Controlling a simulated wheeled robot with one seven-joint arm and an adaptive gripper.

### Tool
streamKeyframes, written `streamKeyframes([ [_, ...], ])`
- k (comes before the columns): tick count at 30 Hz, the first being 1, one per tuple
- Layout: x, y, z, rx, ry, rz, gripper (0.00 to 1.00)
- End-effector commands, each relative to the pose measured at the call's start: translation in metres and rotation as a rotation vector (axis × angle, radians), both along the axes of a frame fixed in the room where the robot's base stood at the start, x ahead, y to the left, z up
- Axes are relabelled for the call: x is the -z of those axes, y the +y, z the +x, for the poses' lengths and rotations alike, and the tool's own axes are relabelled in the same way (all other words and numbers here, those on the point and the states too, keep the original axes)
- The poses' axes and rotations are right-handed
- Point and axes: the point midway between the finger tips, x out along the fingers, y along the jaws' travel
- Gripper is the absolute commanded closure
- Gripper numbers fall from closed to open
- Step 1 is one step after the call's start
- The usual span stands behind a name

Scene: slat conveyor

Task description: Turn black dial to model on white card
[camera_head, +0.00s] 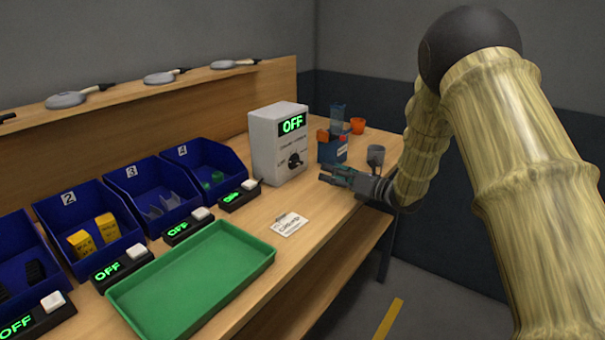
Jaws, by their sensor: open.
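The black dial (294,160) is on the front of a white box (267,153) that stands on the bench. Its display (292,123) reads OFF in green. Small labels surround the dial, too small to read. The white card (289,224) lies flat on the bench in front of the box; its print is too small to read. My gripper (335,176) is open and empty, low over the bench to the right of the dial and apart from it. Its fingers point left.
A green tray (191,283) lies at the bench's front edge. Blue numbered bins (91,218) hold parts, with small OFF displays (182,228) before them. Pans lie on the upper shelf (135,91).

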Motion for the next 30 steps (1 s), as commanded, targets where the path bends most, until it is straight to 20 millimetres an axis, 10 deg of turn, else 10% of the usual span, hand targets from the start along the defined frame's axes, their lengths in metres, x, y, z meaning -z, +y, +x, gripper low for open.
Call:
streamKeyframes([
  [30,0.017,0.082,0.056,-0.005,-0.001,0.001,0.38],
])
